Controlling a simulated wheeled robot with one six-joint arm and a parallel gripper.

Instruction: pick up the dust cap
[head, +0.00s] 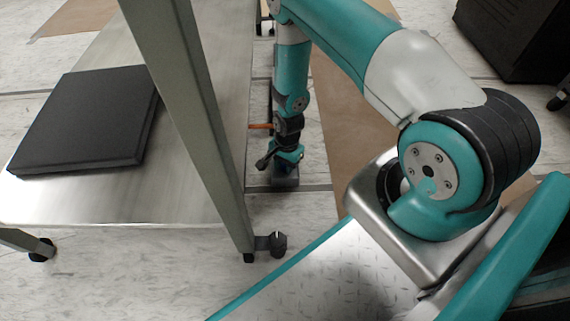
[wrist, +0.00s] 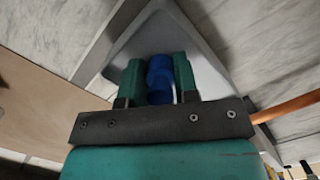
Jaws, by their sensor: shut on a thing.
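The dust cap (wrist: 160,80) looks like the blue round piece in the wrist view. It sits between the two green fingers of my gripper (wrist: 159,68), which are shut on it from both sides. Behind it is a pale grey, angular surface (wrist: 205,75); I cannot tell whether the cap touches it. In the head view my gripper (head: 283,160) is low, just right of the table's metal leg. The cap cannot be made out there.
A metal table (head: 110,205) on casters stands at left, with a black slab (head: 88,118) on it. An orange-brown rod (wrist: 287,110) shows beside my gripper. A brown strip (head: 340,130) lies on the floor. A dark cabinet (head: 515,35) stands at back right.

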